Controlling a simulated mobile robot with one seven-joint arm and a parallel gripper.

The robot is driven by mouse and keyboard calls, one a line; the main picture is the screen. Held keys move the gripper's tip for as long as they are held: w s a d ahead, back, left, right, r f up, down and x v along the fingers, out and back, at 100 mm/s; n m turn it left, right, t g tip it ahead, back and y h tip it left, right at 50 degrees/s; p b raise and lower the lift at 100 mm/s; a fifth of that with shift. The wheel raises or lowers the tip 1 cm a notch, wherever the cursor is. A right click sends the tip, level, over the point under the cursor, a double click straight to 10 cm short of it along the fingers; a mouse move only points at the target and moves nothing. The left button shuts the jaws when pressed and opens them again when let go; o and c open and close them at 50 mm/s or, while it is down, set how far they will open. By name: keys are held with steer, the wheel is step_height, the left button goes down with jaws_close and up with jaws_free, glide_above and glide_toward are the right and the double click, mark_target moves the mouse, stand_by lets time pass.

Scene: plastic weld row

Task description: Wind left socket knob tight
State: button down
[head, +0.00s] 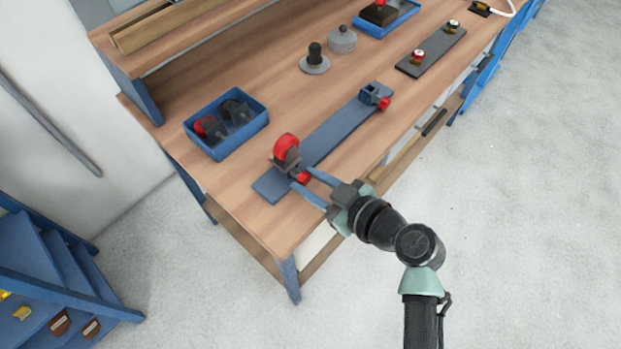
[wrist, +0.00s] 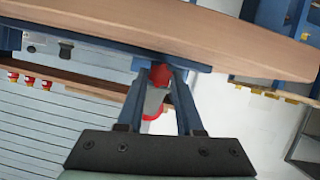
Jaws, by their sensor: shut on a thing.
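A long blue base plate (head: 330,136) lies along the front of the wooden bench. At its left end stands a left socket with a red-wheeled caster (head: 286,150) upright in it. The left socket's red knob (head: 302,178) faces the bench's front edge. My gripper (head: 306,180) reaches in from the front with its fingers on either side of that knob and is shut on it. In the wrist view the red knob (wrist: 160,75) sits between the fingertips. At the plate's right end is the right socket (head: 374,92), empty, with its own red knob (head: 384,103).
A blue bin (head: 226,146) with casters stands left of the plate. Behind are a grey disc with a black knob (head: 315,62), a grey round part (head: 341,40) and a blue tray (head: 404,20). A dark plate with two small knobs (head: 431,52) lies right.

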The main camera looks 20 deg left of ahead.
steer(key=m+g, duration=0.1)
steer(key=m+g+b, duration=0.1)
steer(key=m, duration=0.1)
steer(key=shift+w+d+f+m+g+y, duration=0.1)
steer(key=shift+w+f+m+g+y, duration=0.1)
steer(key=shift+m+g+y, duration=0.15)
steer(key=shift+w+r+m+g+y+b, duration=0.15)
steer(key=shift+m+g+y+b, duration=0.55)
steer(key=shift+m+b, duration=0.6)
steer(key=c, duration=0.6)
jaws_free()
steer(key=shift+o, duration=0.2)
